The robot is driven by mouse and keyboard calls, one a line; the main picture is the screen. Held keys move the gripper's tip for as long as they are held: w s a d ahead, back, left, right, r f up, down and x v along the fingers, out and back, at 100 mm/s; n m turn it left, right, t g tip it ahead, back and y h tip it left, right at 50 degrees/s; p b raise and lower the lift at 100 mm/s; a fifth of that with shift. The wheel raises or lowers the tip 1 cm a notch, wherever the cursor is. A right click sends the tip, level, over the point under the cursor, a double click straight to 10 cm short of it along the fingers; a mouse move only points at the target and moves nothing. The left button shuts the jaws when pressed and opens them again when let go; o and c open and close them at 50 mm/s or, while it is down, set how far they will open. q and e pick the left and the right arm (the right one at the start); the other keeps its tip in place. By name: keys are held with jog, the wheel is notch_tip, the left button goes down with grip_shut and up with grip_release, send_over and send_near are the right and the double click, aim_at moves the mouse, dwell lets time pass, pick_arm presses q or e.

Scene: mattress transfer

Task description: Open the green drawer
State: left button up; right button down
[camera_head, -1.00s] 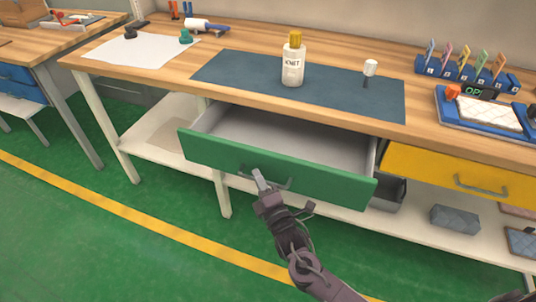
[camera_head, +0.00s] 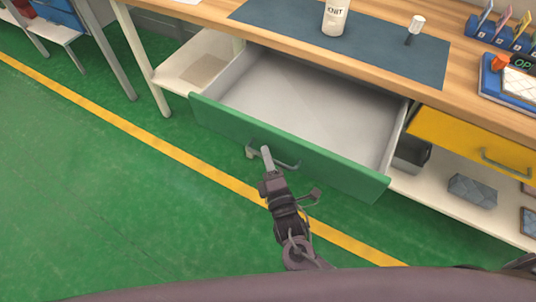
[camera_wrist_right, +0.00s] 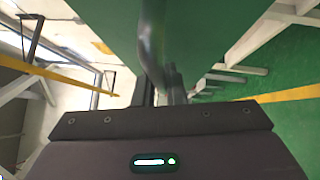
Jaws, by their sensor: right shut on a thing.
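The green drawer (camera_head: 285,146) stands pulled well out from under the wooden workbench, and its empty grey inside shows in the head view. Its metal bar handle (camera_head: 287,164) sits on the middle of the front. My right gripper (camera_head: 266,156) is shut on this handle, reaching it from below and in front. In the right wrist view the handle (camera_wrist_right: 152,40) runs down between the fingers (camera_wrist_right: 160,92), close against the green front (camera_wrist_right: 215,30). My left gripper does not show in any view.
A white bottle (camera_head: 335,17) and a white-topped tool (camera_head: 415,28) stand on the dark mat (camera_head: 380,50). A yellow drawer (camera_head: 470,140) is shut at the right. Grey boxes lie on the lower shelf (camera_head: 440,203). The green floor (camera_head: 100,190) in front is clear.

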jog(key=c, duration=1.5)
grip_release()
jog(key=v, duration=0.7)
jog(key=shift+s, duration=0.4)
jog(key=shift+d+f, duration=0.1)
jog(key=s+d+f+m+g+h+p, duration=0.1)
jog(key=s+d+f+m+g, duration=0.15)
jog(key=f, duration=0.55)
jog(key=s+d+f+m+g+h, duration=0.1)
jog(key=d+f+m+g, duration=0.25)
jog(key=f, duration=0.55)
jog(key=s+d+f+m+g+h+p, duration=0.15)
jog(key=d+f, duration=0.25)
jog(key=f, duration=0.4)
jog(key=s+d+f+m+g, duration=0.2)
jog(key=s+f+m+g, duration=0.1)
jog(key=s, duration=0.5)
jog(key=s+d+f+m+g+p, duration=0.1)
jog(key=s+d+f+m+g, duration=0.2)
jog(key=s, duration=0.5)
jog(key=s+d+f+m+g, duration=0.2)
jog(key=s+f+m+g, duration=0.2)
jog(key=s+f+m, duration=0.2)
notch_tip(320, 180, down, 2)
jog(key=shift+s+d+f+g, duration=0.15)
jog(key=shift+s+d+g, duration=0.25)
jog(key=shift+s, duration=0.65)
